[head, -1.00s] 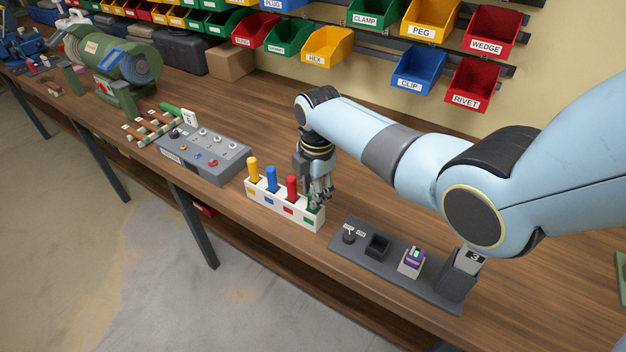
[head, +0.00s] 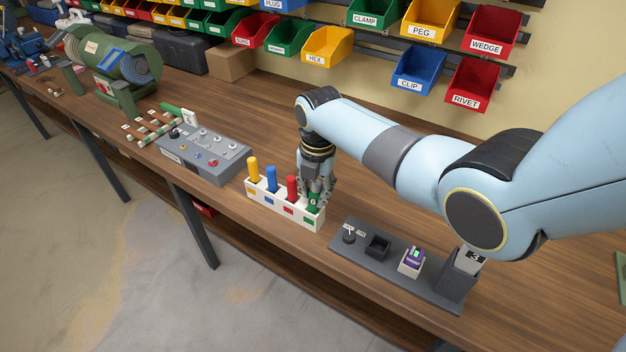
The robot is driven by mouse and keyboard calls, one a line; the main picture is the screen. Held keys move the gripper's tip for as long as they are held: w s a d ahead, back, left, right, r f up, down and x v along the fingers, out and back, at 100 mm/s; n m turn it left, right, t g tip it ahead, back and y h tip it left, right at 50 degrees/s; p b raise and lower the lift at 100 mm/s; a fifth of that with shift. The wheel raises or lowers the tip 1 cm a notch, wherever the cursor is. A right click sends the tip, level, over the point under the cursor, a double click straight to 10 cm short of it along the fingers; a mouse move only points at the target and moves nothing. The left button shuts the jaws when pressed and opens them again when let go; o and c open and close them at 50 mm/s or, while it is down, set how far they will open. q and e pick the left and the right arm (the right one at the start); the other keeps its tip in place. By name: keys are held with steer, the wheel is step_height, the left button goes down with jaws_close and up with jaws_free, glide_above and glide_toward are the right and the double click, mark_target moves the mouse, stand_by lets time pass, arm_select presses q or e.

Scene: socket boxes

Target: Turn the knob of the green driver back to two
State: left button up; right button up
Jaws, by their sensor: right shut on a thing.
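A white holder (head: 259,205) with colour labels stands near the bench's front edge. In it stand a yellow driver (head: 253,169), a blue driver (head: 271,179), a red driver (head: 292,188) and, at the right end, the green driver (head: 313,202). A white 6 shows on the green driver's side. My right gripper (head: 316,195) points down over the green driver, its fingers shut around the knob. The top of the knob is hidden by the gripper. My left gripper does not show.
A dark panel (head: 349,258) with a small dial, a black socket and a purple-green item lies to the right. A grey control box (head: 215,164) stands to the left. Labelled bins hang at the back. Bare bench (head: 270,110) lies behind the holder.

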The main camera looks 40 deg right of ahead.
steer(key=shift+d, duration=0.15)
steer(key=shift+o, duration=0.6)
steer(key=n, duration=0.5)
steer(key=shift+d+n, duration=0.1)
steer(key=shift+n, duration=0.3)
steer(key=o, duration=0.9)
steer(key=shift+s, duration=0.15)
steer(key=shift+c, duration=0.2)
steer(key=shift+o, duration=1.3)
steer(key=shift+s+r, duration=0.15)
steer(key=shift+r, duration=3.35)
